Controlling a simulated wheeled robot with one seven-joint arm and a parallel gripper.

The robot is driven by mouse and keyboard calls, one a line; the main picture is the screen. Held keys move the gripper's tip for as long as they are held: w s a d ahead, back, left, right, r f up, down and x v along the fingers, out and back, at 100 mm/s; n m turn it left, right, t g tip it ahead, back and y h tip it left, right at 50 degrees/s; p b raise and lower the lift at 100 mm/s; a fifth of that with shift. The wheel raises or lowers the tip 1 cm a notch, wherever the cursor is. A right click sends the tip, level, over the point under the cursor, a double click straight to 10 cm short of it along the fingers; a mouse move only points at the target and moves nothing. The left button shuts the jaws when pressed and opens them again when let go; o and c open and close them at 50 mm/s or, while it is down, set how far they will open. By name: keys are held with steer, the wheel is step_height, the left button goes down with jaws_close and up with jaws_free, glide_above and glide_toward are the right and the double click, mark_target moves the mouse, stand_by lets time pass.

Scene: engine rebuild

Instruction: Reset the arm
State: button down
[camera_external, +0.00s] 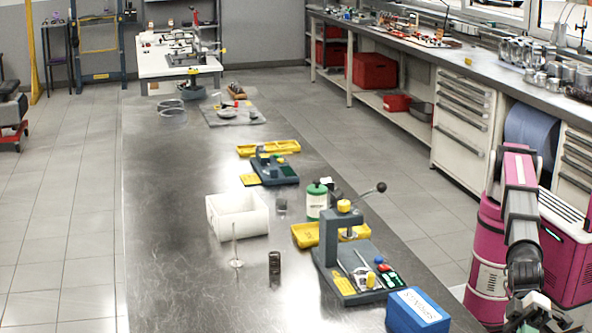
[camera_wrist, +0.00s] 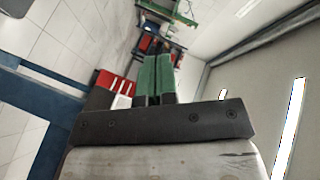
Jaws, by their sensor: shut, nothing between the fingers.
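My gripper (camera_wrist: 157,62) shows in the wrist view as two green fingers side by side. They are shut with nothing between them. In the external view my magenta and grey arm (camera_external: 522,215) stands at the right, beside the long metal bench. The arm hangs down on the floor side of the bench, and its end is at the lower right, near the frame's bottom edge. The fingers cannot be made out there. The gripper touches no bench object that I can see.
The metal bench (camera_external: 165,240) holds a blue box (camera_external: 418,312), a grey press fixture (camera_external: 328,240), a white bin (camera_external: 238,216), a green-white bottle (camera_external: 317,200) and a thin upright valve (camera_external: 235,245). A drawer cabinet (camera_external: 462,125) stands behind. Floor between bench and cabinets is clear.

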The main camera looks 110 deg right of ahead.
steer(key=s+f+m, duration=0.2)
steer(key=s+f, duration=0.3)
steer(key=f, duration=0.7)
steer(key=w+d+f+n+g+h, duration=0.1)
steer(key=w+d+f+h, duration=0.3)
steer(key=d, duration=1)
steer(key=w+d+f+h, duration=0.1)
steer(key=w+d+f, duration=0.5)
steer(key=d, duration=0.7)
steer(key=w+d+f+n+g+h, duration=0.1)
steer(key=w+d+f+h, duration=0.35)
steer(key=d, duration=0.95)
steer(key=s+d+f+g+h, duration=0.1)
steer(key=s+d+f, duration=0.15)
steer(key=d, duration=0.85)
steer(key=s+d+f+g+h, duration=0.1)
steer(key=d+f, duration=0.3)
steer(key=d, duration=0.7)
steer(key=s+d+f+g, duration=0.1)
steer(key=s+d, duration=0.2)
steer(key=d, duration=0.3)
steer(key=s+d+f+g+h, duration=0.1)
steer(key=s+d, duration=0.3)
steer(key=d, duration=0.3)
steer(key=s+d+f+g, duration=0.1)
steer(key=s+d+g, duration=0.1)
steer(key=d, duration=0.4)
steer(key=shift+s+d+n, duration=0.2)
steer(key=shift+s+n, duration=0.1)
steer(key=shift+s, duration=0.5)
